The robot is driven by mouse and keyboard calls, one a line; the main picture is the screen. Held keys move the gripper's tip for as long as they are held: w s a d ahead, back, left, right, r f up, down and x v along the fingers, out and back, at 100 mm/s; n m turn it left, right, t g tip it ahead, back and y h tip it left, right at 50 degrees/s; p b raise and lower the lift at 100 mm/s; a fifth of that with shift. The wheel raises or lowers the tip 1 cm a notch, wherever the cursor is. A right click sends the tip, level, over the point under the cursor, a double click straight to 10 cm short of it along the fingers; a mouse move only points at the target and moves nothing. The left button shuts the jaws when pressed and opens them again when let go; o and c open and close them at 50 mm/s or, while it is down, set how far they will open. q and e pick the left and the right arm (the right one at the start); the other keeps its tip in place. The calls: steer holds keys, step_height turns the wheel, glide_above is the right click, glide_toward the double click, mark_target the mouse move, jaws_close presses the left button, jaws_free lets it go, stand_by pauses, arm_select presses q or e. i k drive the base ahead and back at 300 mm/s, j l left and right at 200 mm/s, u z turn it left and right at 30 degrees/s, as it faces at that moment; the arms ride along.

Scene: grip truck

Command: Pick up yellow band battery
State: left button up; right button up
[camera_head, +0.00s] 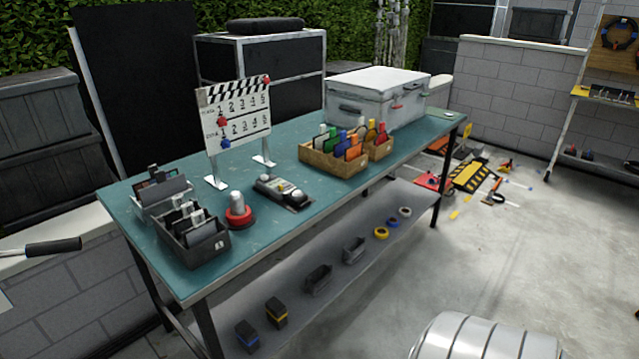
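The yellow band battery (277,312) is a small dark block with a yellow stripe. It stands on the grey lower shelf (335,272) of the green-topped workbench (300,207), near the shelf's front left part. A similar dark block with a blue band (247,337) stands just to its left and nearer the front. Neither of my grippers shows in the head view, so their state and distance from the battery cannot be seen.
Bench legs (205,330) flank the shelf. Bins, a clapperboard (236,118) and a white case (376,95) stand on top. Concrete floor (400,290) in front is mostly clear.

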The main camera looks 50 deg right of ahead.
mark_target(277, 313)
steer(key=z, duration=1.35)
